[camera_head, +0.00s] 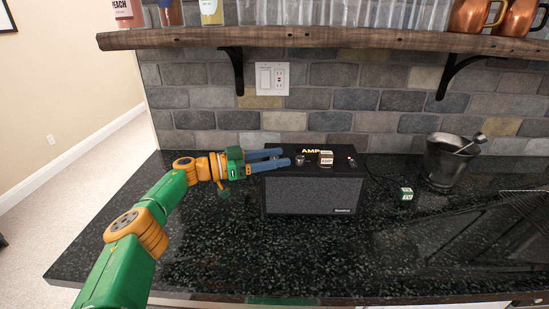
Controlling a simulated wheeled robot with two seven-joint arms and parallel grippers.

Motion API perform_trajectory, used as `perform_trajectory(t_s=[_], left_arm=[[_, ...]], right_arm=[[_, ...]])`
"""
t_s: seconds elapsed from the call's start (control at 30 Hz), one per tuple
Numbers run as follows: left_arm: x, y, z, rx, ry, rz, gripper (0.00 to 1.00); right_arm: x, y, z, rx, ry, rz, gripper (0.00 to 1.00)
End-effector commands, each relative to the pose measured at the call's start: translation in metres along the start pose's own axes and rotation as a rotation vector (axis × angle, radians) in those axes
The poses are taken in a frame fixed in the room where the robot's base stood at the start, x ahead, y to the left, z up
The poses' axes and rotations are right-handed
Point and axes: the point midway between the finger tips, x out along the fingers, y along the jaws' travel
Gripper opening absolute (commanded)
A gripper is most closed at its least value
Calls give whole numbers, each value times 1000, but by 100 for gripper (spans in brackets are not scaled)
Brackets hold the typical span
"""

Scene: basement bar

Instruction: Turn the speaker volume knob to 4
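The speaker (313,196) is a black box with a grey grille front, standing on the counter near the middle. Its top carries a small silver knob (300,161), a small label block (326,158) and a red light at the right. The knob's setting is too small to read. My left gripper (288,157) reaches in from the left over the speaker's top left part. Its two blue fingers are apart with nothing seen between them, and the tips are just left of the knob. I cannot tell whether they touch it. My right gripper is not in view.
The dark granite counter (180,245) is clear in front of the speaker. A small green and white cube (406,194) and a metal bucket (447,162) with a scoop stand to the right. A wooden shelf (330,38) with bottles, glasses and copper mugs hangs above.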

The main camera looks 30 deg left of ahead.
Motion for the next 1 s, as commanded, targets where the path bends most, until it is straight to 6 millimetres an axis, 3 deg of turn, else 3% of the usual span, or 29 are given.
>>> perform_trajectory(t_s=[0.13,0.3,0.43,0.87,1.0], left_arm=[[-11,-1,2,0,-1,-3,59],[-48,-1,4,2,-4,-3,59],[-66,-1,3,0,-2,-1,59],[-70,0,0,0,-1,1,59],[-70,1,-15,0,0,0,59]], right_arm=[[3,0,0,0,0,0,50],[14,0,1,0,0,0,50],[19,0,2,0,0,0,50],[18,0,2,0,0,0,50],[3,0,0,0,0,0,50]])
